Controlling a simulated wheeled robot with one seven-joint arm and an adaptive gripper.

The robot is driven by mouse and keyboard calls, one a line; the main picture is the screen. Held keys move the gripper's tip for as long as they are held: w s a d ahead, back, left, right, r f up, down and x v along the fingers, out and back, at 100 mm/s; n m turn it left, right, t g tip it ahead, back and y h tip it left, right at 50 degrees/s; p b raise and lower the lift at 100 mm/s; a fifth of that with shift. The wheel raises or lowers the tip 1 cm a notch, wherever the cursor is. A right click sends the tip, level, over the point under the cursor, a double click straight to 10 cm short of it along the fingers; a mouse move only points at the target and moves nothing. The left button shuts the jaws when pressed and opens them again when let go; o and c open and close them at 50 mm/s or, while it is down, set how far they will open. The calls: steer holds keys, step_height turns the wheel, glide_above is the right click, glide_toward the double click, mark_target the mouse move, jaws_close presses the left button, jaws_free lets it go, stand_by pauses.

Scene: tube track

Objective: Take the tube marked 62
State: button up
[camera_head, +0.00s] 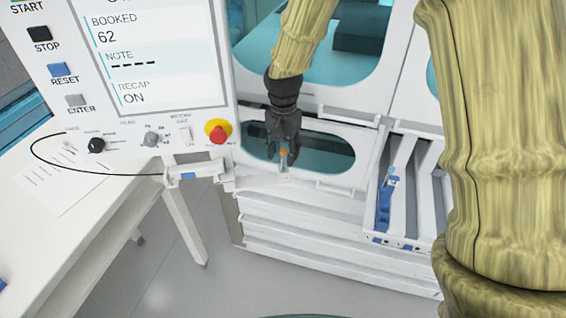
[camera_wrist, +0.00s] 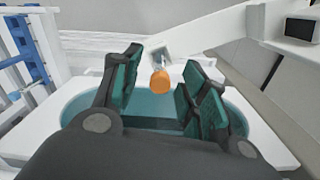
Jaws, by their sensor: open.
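A tube with an orange cap (camera_head: 283,152) stands at the end of a white track (camera_head: 250,183) in the head view. In the wrist view the orange cap (camera_wrist: 160,82) shows between my fingers, with a pale holder part right behind it. My gripper (camera_head: 284,157) points down over the tube, its fingers on either side of the cap. In the wrist view my gripper (camera_wrist: 164,70) is open, with gaps beside the cap. Any mark on the tube is not readable. A screen (camera_head: 150,50) reads BOOKED 62, NOTE with dashes, and RECAP ON.
The control panel has a red stop button (camera_head: 217,131) and black knob (camera_head: 96,145), close left of my gripper. A white rack (camera_head: 412,205) with blue parts stands at right. A white cabinet wall with oval openings stands behind. A white table (camera_head: 75,230) is at left.

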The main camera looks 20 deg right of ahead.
jaws_close()
steer(key=shift+r, duration=0.15)
step_height(320, 180, up, 10)
steer(key=shift+f+b, duration=0.1)
steer(key=shift+b, duration=1.15)
steer(key=shift+f, duration=0.1)
